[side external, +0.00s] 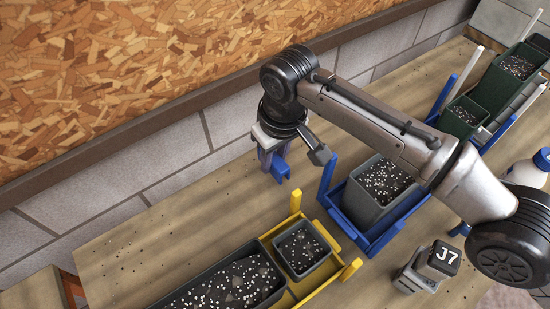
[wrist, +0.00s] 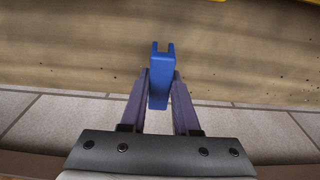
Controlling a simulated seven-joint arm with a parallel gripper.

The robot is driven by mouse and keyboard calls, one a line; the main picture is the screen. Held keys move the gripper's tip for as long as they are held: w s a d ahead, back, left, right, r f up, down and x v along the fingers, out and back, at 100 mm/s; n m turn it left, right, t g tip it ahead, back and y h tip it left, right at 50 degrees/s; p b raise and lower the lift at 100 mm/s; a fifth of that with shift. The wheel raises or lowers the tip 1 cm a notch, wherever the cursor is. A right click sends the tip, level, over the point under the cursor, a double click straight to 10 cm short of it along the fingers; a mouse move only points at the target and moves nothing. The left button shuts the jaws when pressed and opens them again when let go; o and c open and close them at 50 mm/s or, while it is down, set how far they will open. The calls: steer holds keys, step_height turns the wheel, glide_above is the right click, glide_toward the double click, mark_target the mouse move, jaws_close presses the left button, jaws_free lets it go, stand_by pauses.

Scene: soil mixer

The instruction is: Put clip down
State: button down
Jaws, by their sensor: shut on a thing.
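A blue clip (wrist: 160,80) is held between the two fingers of my gripper (wrist: 159,92) in the wrist view. In the side external view the clip (side external: 280,168) shows below my gripper (side external: 270,160), close to the wall at the back of the wooden table (side external: 165,240). My gripper is shut on it. The clip appears to be above the table; the exact gap cannot be told. The forked end of the clip points away from my wrist.
A blue frame (side external: 373,247) with a grey soil-filled pot (side external: 365,205) stands to the right. A yellow frame (side external: 322,288) holds soil containers in front. The table left of my gripper is clear.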

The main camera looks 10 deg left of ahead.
mark_target(276, 160)
steer(key=shift+f, duration=1.65)
steer(key=shift+f, duration=0.2)
steer(key=c, duration=0.7)
jaws_free()
steer(key=shift+o, duration=0.2)
steer(key=r, duration=0.5)
steer(key=d+r, duration=0.1)
steer(key=r, duration=0.1)
steer(key=shift+s+r, duration=0.4)
